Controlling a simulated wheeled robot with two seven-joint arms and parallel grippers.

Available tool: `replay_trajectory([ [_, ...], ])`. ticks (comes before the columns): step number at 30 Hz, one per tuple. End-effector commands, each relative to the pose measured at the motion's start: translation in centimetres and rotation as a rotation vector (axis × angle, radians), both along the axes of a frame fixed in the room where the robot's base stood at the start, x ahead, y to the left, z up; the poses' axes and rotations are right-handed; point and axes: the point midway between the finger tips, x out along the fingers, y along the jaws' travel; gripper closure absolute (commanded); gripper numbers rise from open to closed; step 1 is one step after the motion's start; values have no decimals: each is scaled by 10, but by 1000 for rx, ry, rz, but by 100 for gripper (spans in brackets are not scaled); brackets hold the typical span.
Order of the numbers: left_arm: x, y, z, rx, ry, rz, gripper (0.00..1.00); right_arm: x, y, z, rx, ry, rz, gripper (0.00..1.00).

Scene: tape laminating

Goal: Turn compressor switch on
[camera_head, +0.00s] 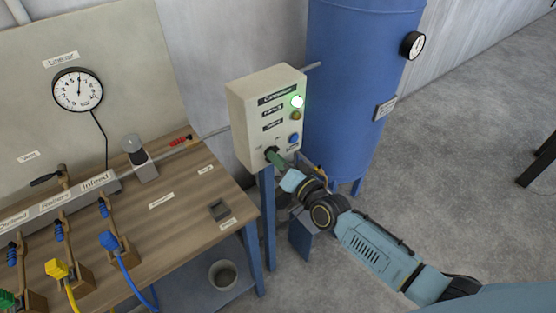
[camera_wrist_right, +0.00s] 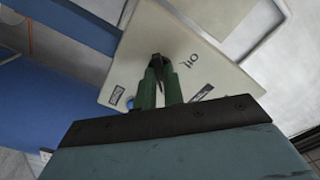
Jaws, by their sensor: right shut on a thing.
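The compressor control box (camera_head: 256,122) is cream coloured and stands on blue legs between the workbench and the blue tank. The fingers partly hide the knob. My left gripper is not in view.
A blue tank (camera_head: 355,95) with a gauge (camera_head: 412,45) stands right behind the box. The wooden workbench (camera_head: 185,215) at left holds a dial gauge panel, clamps, and yellow and blue connectors. A bin (camera_head: 222,274) stands below it. The floor at right is mostly clear.

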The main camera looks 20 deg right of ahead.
Motion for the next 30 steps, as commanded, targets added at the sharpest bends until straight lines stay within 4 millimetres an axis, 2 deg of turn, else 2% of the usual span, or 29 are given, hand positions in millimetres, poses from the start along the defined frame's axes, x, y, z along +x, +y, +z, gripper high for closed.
replay_trajectory([
  [14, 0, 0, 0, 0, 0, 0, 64, 0, 0, -1, 14, 7, 1, 100],
  [15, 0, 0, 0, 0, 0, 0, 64, 0, 0, -1, 14, 7, 1, 86],
  [19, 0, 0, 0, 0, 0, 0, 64, 0, 0, -1, 14, 6, 0, 69],
  [30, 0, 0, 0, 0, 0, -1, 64, -4, -1, -1, 12, 6, 0, 68],
])
